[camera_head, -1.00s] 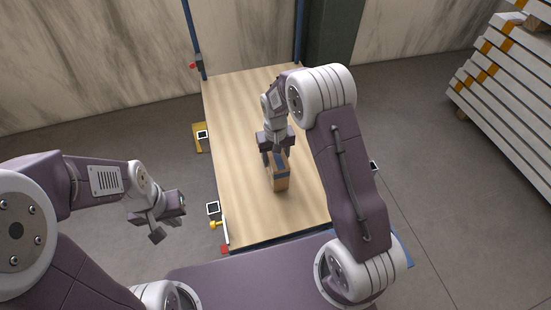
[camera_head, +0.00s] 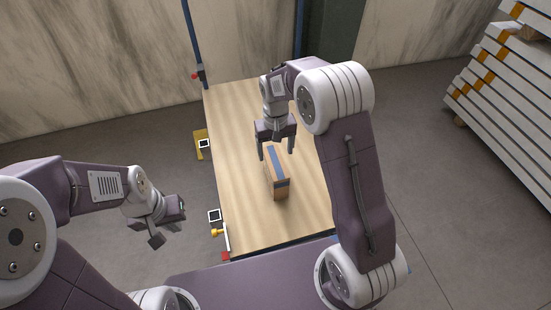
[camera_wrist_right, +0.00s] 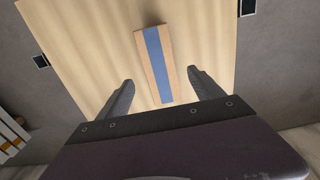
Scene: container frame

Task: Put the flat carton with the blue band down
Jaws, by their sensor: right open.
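The flat carton with the blue band (camera_head: 277,181) stands on the wooden board (camera_head: 237,215), on a narrow side, with the band running along its top. It also shows in the right wrist view (camera_wrist_right: 157,62), beyond and between the fingers. My right gripper (camera_head: 275,152) is open and empty above and just behind the carton; the fingers look clear of it. The right wrist view shows both its fingertips (camera_wrist_right: 163,82) spread apart. My left gripper (camera_head: 166,232) hangs left of the board, away from the carton; its jaw gap is not clear.
Blue posts (camera_head: 193,45) rise at the far end of the board. Black-and-white markers (camera_head: 214,216) sit along its left edge. A stack of white planks (camera_head: 505,90) stands at the right. The board around the carton is bare.

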